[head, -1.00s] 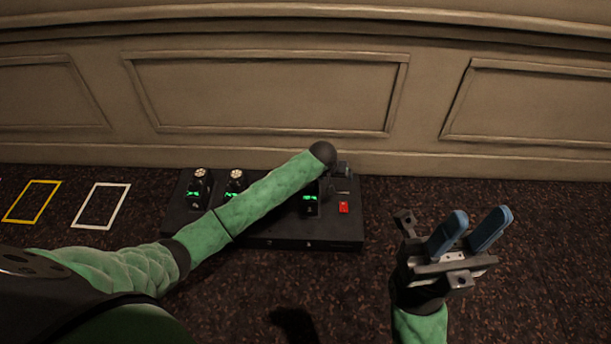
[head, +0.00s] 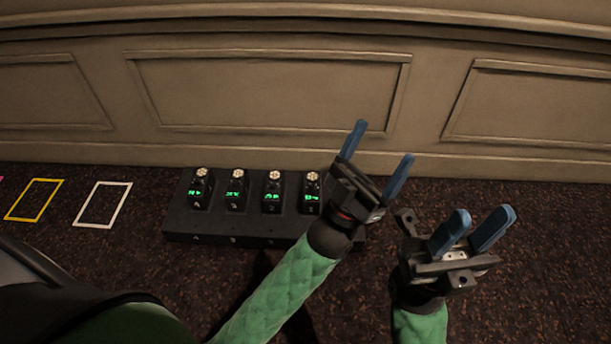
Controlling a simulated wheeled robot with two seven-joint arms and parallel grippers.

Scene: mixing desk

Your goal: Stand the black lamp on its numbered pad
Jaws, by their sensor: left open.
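I cannot make out a black lamp in the head view. Outlined rectangles lie flat at the left: a yellow one (head: 57,184) and a white one (head: 128,189), with a sliver of pink at the left edge. My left gripper (head: 379,160) is open and empty, over the right end of a black console, fingers pointing up toward the panelled wall. My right gripper (head: 471,231) is open and empty, just to its right, over the dark speckled surface.
The black console (head: 180,222) carries several small black units (head: 237,192) with green displays and pale knobs. Its right end is hidden by my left gripper. A panelled wall (head: 270,90) closes off the back. The surface at the far right is clear.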

